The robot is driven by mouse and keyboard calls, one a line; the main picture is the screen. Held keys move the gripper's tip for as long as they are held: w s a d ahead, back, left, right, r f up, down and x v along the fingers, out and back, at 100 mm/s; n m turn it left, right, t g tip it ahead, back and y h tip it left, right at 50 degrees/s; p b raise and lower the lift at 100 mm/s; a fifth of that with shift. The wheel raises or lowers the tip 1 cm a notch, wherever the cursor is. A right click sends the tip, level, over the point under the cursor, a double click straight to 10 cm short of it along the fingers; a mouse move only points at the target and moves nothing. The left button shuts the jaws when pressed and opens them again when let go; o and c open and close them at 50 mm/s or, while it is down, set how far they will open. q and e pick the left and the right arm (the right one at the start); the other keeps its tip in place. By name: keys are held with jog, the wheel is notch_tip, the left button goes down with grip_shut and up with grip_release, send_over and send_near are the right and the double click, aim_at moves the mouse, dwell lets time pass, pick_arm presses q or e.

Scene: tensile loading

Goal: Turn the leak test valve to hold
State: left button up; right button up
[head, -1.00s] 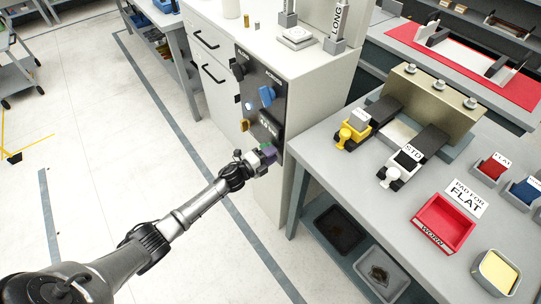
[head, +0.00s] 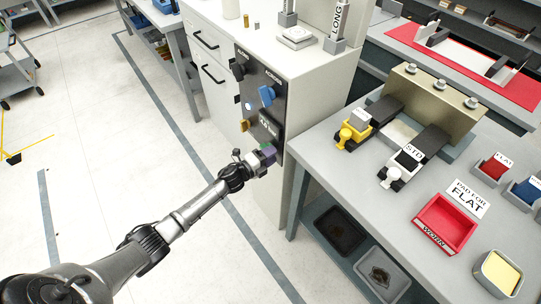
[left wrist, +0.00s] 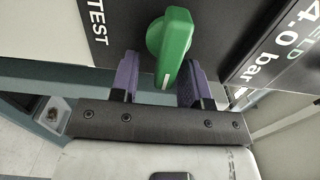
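The leak test valve is a green knob (left wrist: 170,45) on a dark panel, next to the word TEST in the left wrist view. Its white mark points down in that view, toward my gripper. My left gripper (left wrist: 160,80) is open, with one purple finger on each side of the knob's handle. A gap shows on the left side; the right finger is close to the handle, and I cannot tell if it touches. In the head view my left gripper (head: 263,157) is at the panel's lower end and mostly hides the knob. My right gripper is not in view.
A display (left wrist: 285,45) reading 4.0 bar is right of the knob. A grey bench (head: 385,215) with a red tray (head: 446,223) stands to the right.

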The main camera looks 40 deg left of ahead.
pick_arm(q)
jog(key=shift+s, duration=0.3)
jog(key=p+v, duration=0.2)
jog(key=v, duration=1.1)
jog(key=shift+a, duration=0.2)
